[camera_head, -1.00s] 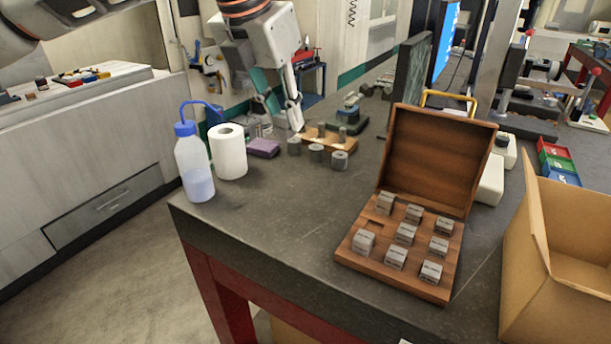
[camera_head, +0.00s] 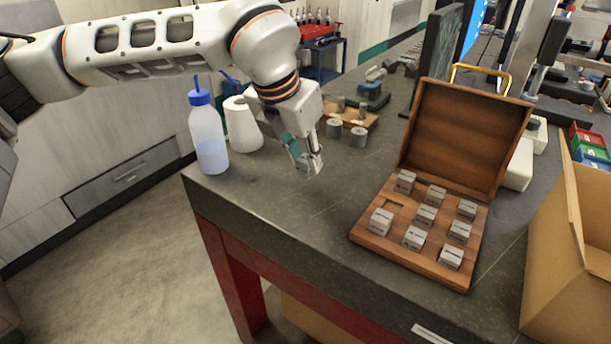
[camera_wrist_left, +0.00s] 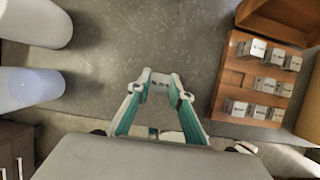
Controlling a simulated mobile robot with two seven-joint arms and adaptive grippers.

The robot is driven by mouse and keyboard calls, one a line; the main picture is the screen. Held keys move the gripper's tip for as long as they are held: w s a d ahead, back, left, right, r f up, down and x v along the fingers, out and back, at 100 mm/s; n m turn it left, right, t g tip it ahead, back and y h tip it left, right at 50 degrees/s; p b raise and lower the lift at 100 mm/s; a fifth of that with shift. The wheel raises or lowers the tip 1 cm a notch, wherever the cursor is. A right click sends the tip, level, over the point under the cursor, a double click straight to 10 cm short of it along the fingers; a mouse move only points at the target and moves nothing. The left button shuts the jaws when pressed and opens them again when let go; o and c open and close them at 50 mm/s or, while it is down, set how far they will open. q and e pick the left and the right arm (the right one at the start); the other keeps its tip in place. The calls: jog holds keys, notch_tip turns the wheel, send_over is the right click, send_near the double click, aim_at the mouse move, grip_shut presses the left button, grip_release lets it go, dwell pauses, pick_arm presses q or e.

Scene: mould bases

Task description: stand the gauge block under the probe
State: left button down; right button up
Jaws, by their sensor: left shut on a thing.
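My left gripper (camera_head: 310,168) is in the head view, low over the table between the white roll and the wooden case. In the left wrist view the gripper (camera_wrist_left: 159,83) is shut on a small grey gauge block (camera_wrist_left: 158,88) with dark marks, mostly hidden by the fingertips. The open wooden case (camera_head: 372,243) stands to the right and holds several similar grey blocks (camera_head: 425,215); one slot (camera_head: 398,206) at its left is empty. I cannot make out the probe clearly. My right gripper is not in view.
A blue-capped bottle (camera_head: 209,140) and a white paper roll (camera_head: 243,128) stand left of the gripper. Grey cylinders (camera_head: 359,136) are behind it. A cardboard box (camera_head: 560,270) is at the right. The dark tabletop (camera_head: 310,215) in front of the gripper is clear.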

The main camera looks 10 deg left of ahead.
aim_at(304, 175)
pick_arm(q)
jog(key=shift+f, duration=2.2)
jog(key=shift+f, duration=0.1)
jog(key=c, duration=1.8)
grip_release()
